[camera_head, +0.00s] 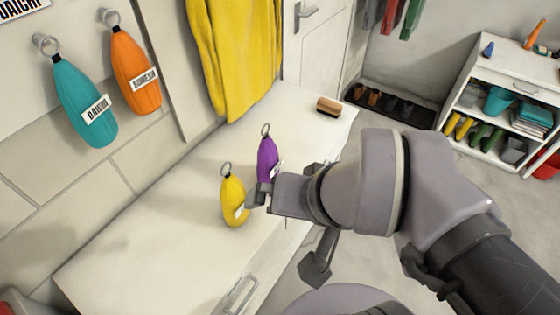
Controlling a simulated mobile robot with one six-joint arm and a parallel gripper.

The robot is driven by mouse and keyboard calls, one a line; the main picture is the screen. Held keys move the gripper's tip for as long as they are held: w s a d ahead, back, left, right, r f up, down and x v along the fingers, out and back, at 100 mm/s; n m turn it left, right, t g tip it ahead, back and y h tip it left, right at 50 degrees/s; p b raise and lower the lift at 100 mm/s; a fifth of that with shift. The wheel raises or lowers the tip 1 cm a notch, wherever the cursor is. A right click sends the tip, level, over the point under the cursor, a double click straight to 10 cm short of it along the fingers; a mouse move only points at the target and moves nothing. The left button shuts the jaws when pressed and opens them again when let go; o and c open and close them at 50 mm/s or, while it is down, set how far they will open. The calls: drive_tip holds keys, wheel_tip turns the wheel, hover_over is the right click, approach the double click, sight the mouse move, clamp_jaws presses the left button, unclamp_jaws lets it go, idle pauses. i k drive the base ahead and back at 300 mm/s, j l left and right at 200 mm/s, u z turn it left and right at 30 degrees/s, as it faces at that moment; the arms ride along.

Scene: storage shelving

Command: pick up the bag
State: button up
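Several slim bags, each with a ring at the top, are in view. A yellow bag (233,200) and a purple bag (267,158) are upright at the white counter (150,240), with white labels partly showing. A teal bag (85,105) and an orange bag (134,72) hang from wall hooks at upper left. My gripper (257,196) is close to the right side of the yellow bag and just below the purple one. I cannot tell whether it touches either bag. Its finger opening is too small and partly hidden to judge.
A brown brush (328,105) lies at the counter's far right end. A yellow cloth (237,50) hangs above the back edge. A white shelf unit (503,95) and a dark shoe tray (390,104) are at upper right. The counter's left part is clear.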

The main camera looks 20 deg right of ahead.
sight(268, 164)
drive_tip(key=k+l+u, duration=0.15)
drive_tip(key=k+l, duration=0.2)
drive_tip(key=k+l+u, duration=0.15)
drive_tip(key=k+l, duration=0.15)
drive_tip(key=k, duration=0.25)
